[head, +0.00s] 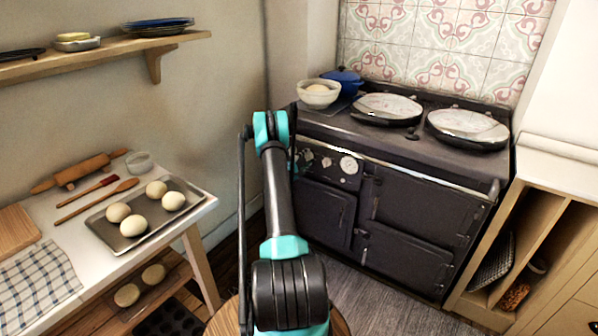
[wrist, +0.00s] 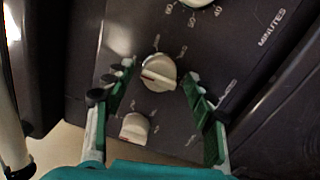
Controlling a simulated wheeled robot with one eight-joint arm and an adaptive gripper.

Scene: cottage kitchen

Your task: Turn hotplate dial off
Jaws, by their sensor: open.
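In the wrist view, a round white dial (wrist: 158,73) with a raised grip bar and a reddish mark sits on the dark control panel. My gripper (wrist: 160,84) is open, its green-padded fingers on either side of this dial. I cannot tell whether they touch it. A second white dial (wrist: 135,128) sits lower in that view, nearer the gripper's base. No label reading hotplate is legible. In the head view, the dark range cooker (head: 410,215) has white dials on its upper left front, including a larger one (head: 348,165). My arm hides the gripper there.
A white minutes timer (wrist: 198,3) shows at the wrist view's top. Two round lids (head: 388,108) (head: 467,127), a bowl (head: 319,93) and a blue pot (head: 343,80) stand on the cooker. A table with a dough tray (head: 150,225) is left; wooden shelving (head: 520,225) is right.

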